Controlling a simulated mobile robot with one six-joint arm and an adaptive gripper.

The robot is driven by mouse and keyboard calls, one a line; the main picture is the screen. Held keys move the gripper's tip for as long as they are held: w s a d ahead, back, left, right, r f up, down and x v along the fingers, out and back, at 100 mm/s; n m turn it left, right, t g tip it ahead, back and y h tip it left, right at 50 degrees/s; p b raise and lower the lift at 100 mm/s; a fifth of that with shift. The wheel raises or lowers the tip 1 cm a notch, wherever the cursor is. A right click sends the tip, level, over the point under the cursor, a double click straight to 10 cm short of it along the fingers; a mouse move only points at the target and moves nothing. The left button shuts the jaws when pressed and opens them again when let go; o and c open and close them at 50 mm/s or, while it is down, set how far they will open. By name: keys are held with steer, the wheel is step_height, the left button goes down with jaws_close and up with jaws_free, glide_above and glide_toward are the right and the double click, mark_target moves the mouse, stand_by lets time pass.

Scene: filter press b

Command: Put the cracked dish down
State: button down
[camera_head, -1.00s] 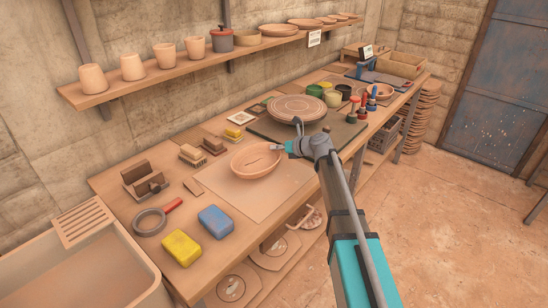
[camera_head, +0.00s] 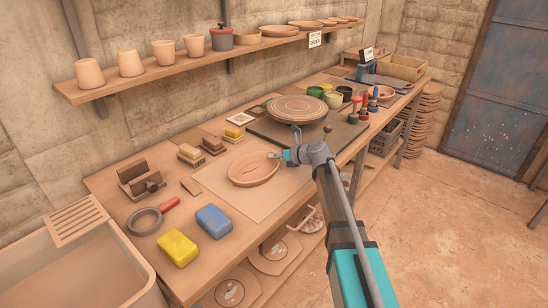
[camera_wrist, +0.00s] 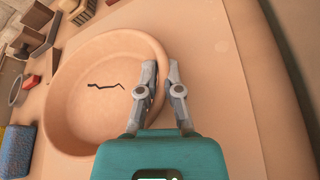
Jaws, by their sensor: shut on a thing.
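The cracked dish (camera_head: 255,169) is a shallow, round terracotta bowl with a dark jagged crack across its inner floor. It is upright over the pale mat (camera_head: 225,190) on the workbench; I cannot tell for sure whether its base touches the mat. My gripper (camera_head: 278,156) is shut on the dish's right rim. In the wrist view, the two grey fingers of my gripper (camera_wrist: 161,72) straddle the rim of the dish (camera_wrist: 75,95), and the crack shows clearly.
Blue (camera_head: 213,221) and yellow sponges (camera_head: 178,248) and a red-handled ring tool (camera_head: 147,220) lie to the left. A turntable with a plate (camera_head: 298,108) stands behind. A basin (camera_head: 75,262) is at the lower left. Bare mat lies in front of the dish.

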steer(key=shift+f, duration=0.2)
steer(key=c, duration=0.8)
jaws_free()
steer(key=shift+r, duration=0.25)
steer(key=shift+s+d+r, duration=0.1)
steer(key=shift+s+d, duration=0.05)
steer(key=shift+d, duration=0.1)
steer(key=p+v, duration=0.4)
steer(key=v, duration=0.7)
steer(key=shift+d, duration=0.2)
